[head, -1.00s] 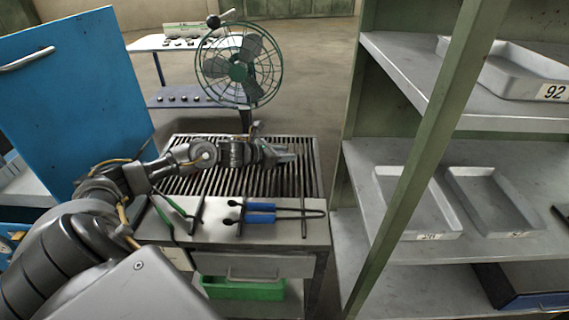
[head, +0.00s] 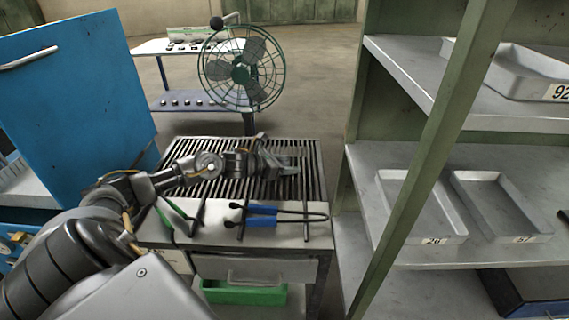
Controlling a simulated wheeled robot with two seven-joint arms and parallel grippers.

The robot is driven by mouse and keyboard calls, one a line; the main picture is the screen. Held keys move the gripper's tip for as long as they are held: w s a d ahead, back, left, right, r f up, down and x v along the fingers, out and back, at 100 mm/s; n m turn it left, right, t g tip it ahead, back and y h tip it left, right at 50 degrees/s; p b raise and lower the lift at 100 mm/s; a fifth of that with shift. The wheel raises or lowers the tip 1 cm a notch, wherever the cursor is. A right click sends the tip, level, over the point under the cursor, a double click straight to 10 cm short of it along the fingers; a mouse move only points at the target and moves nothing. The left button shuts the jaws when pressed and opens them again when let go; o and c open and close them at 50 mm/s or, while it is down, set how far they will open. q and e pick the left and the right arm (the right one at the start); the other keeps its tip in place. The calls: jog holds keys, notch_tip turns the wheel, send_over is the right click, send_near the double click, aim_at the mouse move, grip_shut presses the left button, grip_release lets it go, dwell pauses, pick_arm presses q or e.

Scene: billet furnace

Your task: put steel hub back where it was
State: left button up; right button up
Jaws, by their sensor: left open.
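My left gripper (head: 284,163) is over the right half of a slatted grate on a metal work table (head: 215,236). Its fingers point right and are open. I cannot make out a steel hub in this view; the gripper and wrist hide part of the grate. Two trays on the middle shelf at right, tray 26 (head: 383,225) and tray 57 (head: 500,233), look empty. A third tray, marked 92 (head: 508,88), sits on the upper shelf; I see nothing in it. My right gripper is not in view.
Blue-handled tongs (head: 262,216) and a green-handled tool (head: 178,211) lie on the table's front ledge. A green fan (head: 242,72) stands behind the grate. A blue door (head: 80,100) is at left. A green shelf post (head: 425,165) stands right of the table.

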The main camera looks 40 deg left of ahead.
pick_arm(q)
jog(key=v, duration=1)
jog(key=shift+s+a+b, duration=0.2)
jog(key=shift+s+b, duration=0.05)
jog(key=shift+b, duration=0.05)
jog(key=shift+s+a+r+p, duration=0.1)
jog(key=shift+s+r+p, duration=0.2)
jog(key=shift+s+r, duration=0.25)
jog(key=shift+s+f, duration=0.1)
